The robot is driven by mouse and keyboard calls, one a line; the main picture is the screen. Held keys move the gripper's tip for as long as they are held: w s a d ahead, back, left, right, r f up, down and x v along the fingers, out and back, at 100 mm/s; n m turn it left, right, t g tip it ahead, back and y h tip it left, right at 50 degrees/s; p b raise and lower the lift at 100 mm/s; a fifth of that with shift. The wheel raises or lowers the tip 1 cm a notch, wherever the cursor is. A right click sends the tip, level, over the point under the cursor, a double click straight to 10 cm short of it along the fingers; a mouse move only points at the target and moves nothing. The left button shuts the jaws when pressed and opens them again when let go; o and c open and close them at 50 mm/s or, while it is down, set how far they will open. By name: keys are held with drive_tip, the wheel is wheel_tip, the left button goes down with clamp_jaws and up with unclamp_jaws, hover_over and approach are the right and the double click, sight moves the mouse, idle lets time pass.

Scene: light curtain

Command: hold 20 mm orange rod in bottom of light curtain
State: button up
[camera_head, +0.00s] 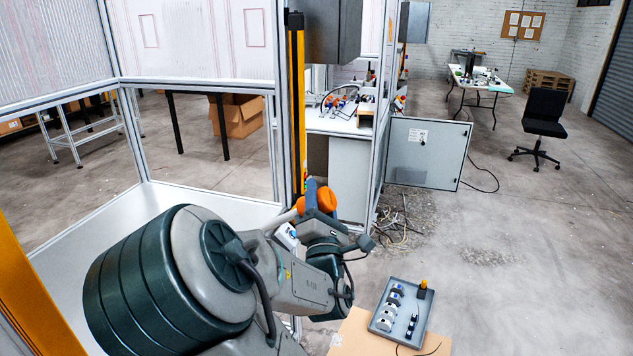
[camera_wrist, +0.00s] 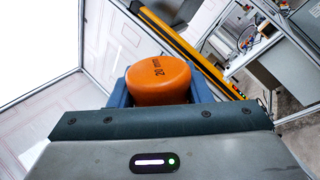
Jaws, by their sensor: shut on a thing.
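The orange rod (camera_wrist: 160,80) has a thick orange end with an upside-down "20 mm" mark in the wrist view. My gripper (camera_wrist: 160,92) is shut on this end, with a blue finger on each side. In the head view the orange end (camera_head: 325,200) shows between the blue fingers, and a pale shaft (camera_head: 281,219) appears to run left from it. The light curtain has a yellow and black post (camera_head: 297,110) just behind my gripper, and a yellow post (camera_head: 32,290) at the lower left. The post's lower end is hidden behind my gripper and arm.
A grey tray (camera_head: 428,340) with several small parts lies on a cardboard box (camera_head: 352,335) at the lower right. An open cabinet door (camera_head: 428,153) stands behind, with loose cables (camera_head: 395,228) on the floor. The floor at the right is clear up to a black chair (camera_head: 545,112).

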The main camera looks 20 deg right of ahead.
sight(280, 222)
drive_tip(key=shift+r, duration=0.2)
drive_tip(key=w+a+f+b, duration=0.1)
drive_tip(key=a+f+b, duration=0.1)
drive_tip(key=w+a+f+b, duration=0.1)
drive_tip(key=w+a+b, duration=0.1)
drive_tip(key=w+a+f+b, duration=0.1)
drive_tip(key=a+f+b, duration=0.1)
drive_tip(key=b, duration=0.1)
drive_tip(key=shift+w+a+f, duration=0.25)
drive_tip(key=shift+w+f, duration=0.05)
drive_tip(key=shift+w, duration=0.05)
drive_tip(key=shift+w+a+f+b, duration=0.3)
drive_tip(key=shift+w+a+b, duration=0.1)
drive_tip(key=shift+a+b, duration=0.1)
idle(1.4)
drive_tip(key=s+d+r+p, duration=0.1)
drive_tip(key=d+r+p, duration=0.1)
drive_tip(key=s+d+r+p, duration=0.2)
drive_tip(key=p, duration=0.1)
drive_tip(key=s+d+r+p, duration=0.1)
drive_tip(key=d+p, duration=0.1)
drive_tip(key=shift+s+d+r, duration=0.2)
drive_tip(key=shift+s+r, duration=0.15)
drive_tip(key=shift+r, duration=0.05)
drive_tip(key=shift+s+d+r+p, duration=0.2)
drive_tip(key=shift+s+d+p, duration=0.15)
drive_tip(key=shift+d+p, duration=0.15)
